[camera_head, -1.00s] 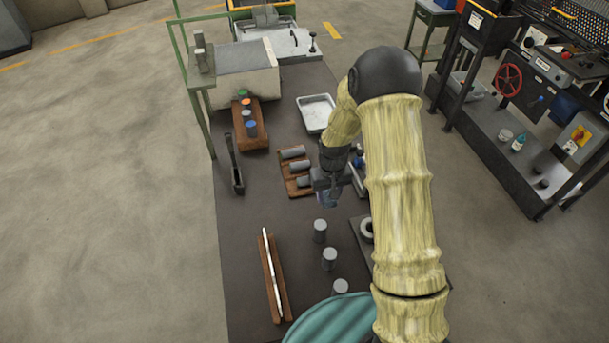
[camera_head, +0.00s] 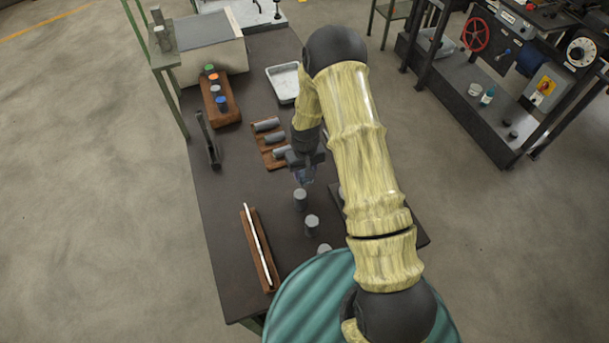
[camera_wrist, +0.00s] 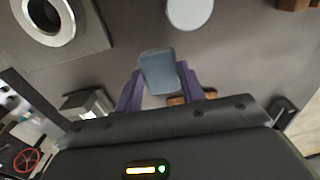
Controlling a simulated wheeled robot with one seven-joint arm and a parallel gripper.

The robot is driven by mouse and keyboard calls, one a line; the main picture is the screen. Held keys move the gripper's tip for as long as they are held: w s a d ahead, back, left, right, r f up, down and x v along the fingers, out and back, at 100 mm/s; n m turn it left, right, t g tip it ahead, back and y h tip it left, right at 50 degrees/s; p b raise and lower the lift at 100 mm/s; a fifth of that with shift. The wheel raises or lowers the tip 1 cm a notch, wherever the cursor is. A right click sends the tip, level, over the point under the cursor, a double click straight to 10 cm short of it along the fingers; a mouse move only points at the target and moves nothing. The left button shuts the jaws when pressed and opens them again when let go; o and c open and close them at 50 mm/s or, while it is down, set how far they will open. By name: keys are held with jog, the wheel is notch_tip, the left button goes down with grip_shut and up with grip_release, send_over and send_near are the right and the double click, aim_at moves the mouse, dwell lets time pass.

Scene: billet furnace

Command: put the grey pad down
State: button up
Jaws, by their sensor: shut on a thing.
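My gripper (camera_head: 303,177) is over the dark bench, between the wooden rack of lying cylinders and the nearest standing grey cylinder. In the wrist view its purple fingers (camera_wrist: 160,88) are shut on the grey pad (camera_wrist: 160,72), a small blue-grey block with rounded corners. The pad appears to be held above the bench top. A round grey cylinder top (camera_wrist: 190,10) shows apart from the pad at the top of the wrist view. The pad is too small to make out clearly in the head view.
Standing grey cylinders (camera_head: 312,222) are in a row near the gripper. A wooden rack (camera_head: 258,150) holds lying cylinders. A wooden holder (camera_head: 262,270) carries a white rod. A metal ring (camera_wrist: 70,30) lies on a plate. A pale tray (camera_head: 296,97) is farther back. Bare bench lies left of the cylinders.

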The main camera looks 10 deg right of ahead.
aim_at(305, 179)
jog(key=shift+f, duration=0.1)
jog(key=shift+s+f, duration=0.1)
jog(key=shift+f, duration=0.2)
jog(key=shift+f+p, duration=0.75)
jog(key=shift+f, duration=0.95)
jog(key=shift+f, duration=0.2)
jog(key=o, duration=1.3)
jog(key=shift+r, duration=0.3)
